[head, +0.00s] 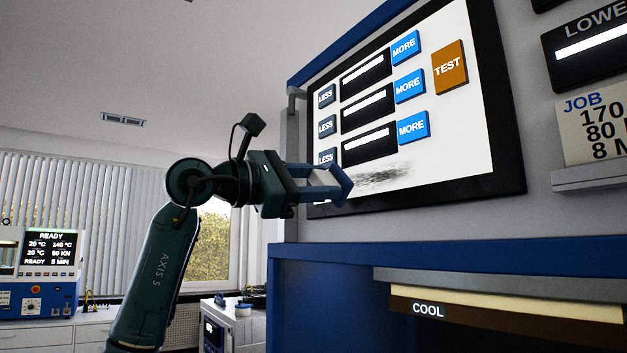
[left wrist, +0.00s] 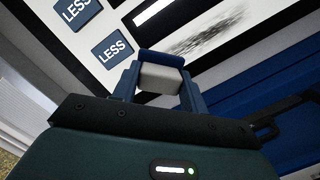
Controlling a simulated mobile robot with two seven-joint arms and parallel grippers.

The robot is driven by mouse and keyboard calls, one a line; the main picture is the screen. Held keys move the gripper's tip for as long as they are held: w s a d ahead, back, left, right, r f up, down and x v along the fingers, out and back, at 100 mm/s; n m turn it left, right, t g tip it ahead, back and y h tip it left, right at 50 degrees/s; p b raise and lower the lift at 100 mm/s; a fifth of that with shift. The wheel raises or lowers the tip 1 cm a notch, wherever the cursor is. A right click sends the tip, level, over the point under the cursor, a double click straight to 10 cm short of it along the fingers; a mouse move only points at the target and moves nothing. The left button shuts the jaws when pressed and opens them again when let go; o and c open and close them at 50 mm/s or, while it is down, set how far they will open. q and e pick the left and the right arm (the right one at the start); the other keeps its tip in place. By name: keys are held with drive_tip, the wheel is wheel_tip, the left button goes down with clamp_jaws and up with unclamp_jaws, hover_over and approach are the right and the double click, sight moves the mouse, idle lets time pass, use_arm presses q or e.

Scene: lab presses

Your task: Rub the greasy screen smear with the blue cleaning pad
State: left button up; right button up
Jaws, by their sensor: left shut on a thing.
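The greasy smear (head: 384,177) is a dark grey smudge on the lower part of the white screen (head: 460,150), below the lowest row of buttons. It also shows in the left wrist view (left wrist: 208,33). My left gripper (head: 322,184) is shut on the cleaning pad (head: 343,180), which has a blue front and a pale grey block between the fingers. The pad shows in the left wrist view (left wrist: 160,59) too. It is at the screen's lower left, just left of the smear. I cannot tell whether it touches the screen. My right gripper is not in view.
The screen carries LESS buttons (head: 327,126), blue MORE buttons (head: 409,85) and an orange TEST button (head: 449,67) above and beside the smear. Its black frame (head: 480,187) runs below. A job card (head: 592,130) stands at the right. A COOL shelf (head: 500,312) is lower down.

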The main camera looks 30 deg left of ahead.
use_arm(q)
drive_tip(key=shift+w+d, duration=0.15)
drive_tip(key=shift+w, duration=0.25)
drive_tip(key=shift+s+d, duration=0.25)
drive_tip(key=shift+d, duration=0.25)
drive_tip(key=shift+s+d, duration=0.2)
drive_tip(key=shift+d, duration=0.25)
drive_tip(key=shift+s+d, duration=0.3)
drive_tip(key=shift+d, duration=0.35)
drive_tip(key=shift+s+d, duration=0.25)
drive_tip(key=shift+d, duration=0.4)
drive_tip(key=shift+s+d, duration=0.2)
drive_tip(key=shift+d, duration=0.35)
drive_tip(key=shift+s+d, duration=0.15)
drive_tip(key=shift+d, duration=0.4)
drive_tip(key=shift+s+d, duration=0.3)
drive_tip(key=shift+d, duration=0.45)
drive_tip(key=shift+s+d, duration=0.3)
drive_tip(key=shift+d, duration=0.4)
drive_tip(key=shift+s+d, duration=0.35)
drive_tip(key=shift+d, duration=0.45)
drive_tip(key=shift+s+d, duration=0.3)
drive_tip(key=shift+d, duration=0.35)
drive_tip(key=shift+s+d+f, duration=0.1)
